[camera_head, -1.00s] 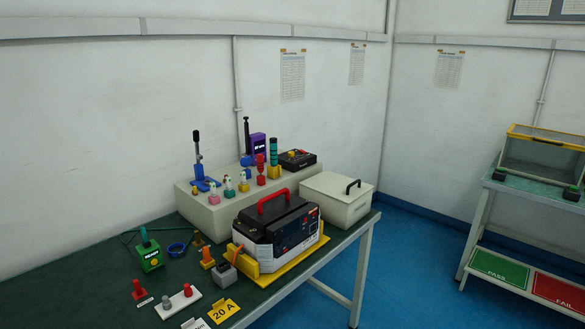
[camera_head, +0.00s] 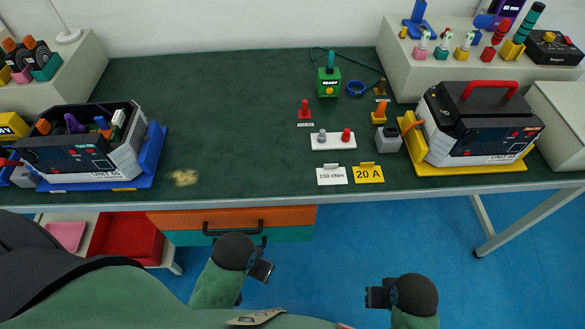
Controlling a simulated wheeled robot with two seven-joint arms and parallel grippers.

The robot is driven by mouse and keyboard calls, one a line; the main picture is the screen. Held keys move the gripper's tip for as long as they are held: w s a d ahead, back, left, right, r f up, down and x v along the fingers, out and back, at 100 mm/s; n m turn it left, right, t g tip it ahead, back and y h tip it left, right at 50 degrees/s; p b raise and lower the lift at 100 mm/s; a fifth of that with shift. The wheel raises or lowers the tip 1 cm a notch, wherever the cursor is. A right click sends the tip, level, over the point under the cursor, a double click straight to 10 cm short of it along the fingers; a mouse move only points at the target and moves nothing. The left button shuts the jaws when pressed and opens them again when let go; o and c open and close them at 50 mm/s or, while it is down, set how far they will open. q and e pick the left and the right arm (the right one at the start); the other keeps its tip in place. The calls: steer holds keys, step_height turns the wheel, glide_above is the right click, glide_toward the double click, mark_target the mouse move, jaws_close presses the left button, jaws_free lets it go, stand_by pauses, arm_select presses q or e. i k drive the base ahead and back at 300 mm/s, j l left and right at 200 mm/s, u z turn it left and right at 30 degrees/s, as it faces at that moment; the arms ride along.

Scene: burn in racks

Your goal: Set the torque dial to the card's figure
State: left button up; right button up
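A white card (camera_head: 332,176) at the bench's front edge appears to read 150 cNm. A yellow card (camera_head: 369,174) reading 20 A stands just right of it. I cannot tell for certain which thing carries the torque dial. A green box marked READY (camera_head: 329,84) stands behind the cards. A black box with a yellow knob (camera_head: 553,47) sits on the raised shelf at the back right. My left gripper (camera_head: 264,271) and my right gripper (camera_head: 374,297) hang over the floor in front of the bench, apart from everything. Their fingers are too small and dark to read.
A white strip with knobs (camera_head: 333,141) and a red peg (camera_head: 305,110) stand between. The left-middle green bench top (camera_head: 220,110) is mostly clear.

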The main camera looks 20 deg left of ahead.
mark_target(548, 37)
steer(key=i+l, duration=0.1)
steer(key=l, duration=1.25)
steer(key=i+z, duration=0.05)
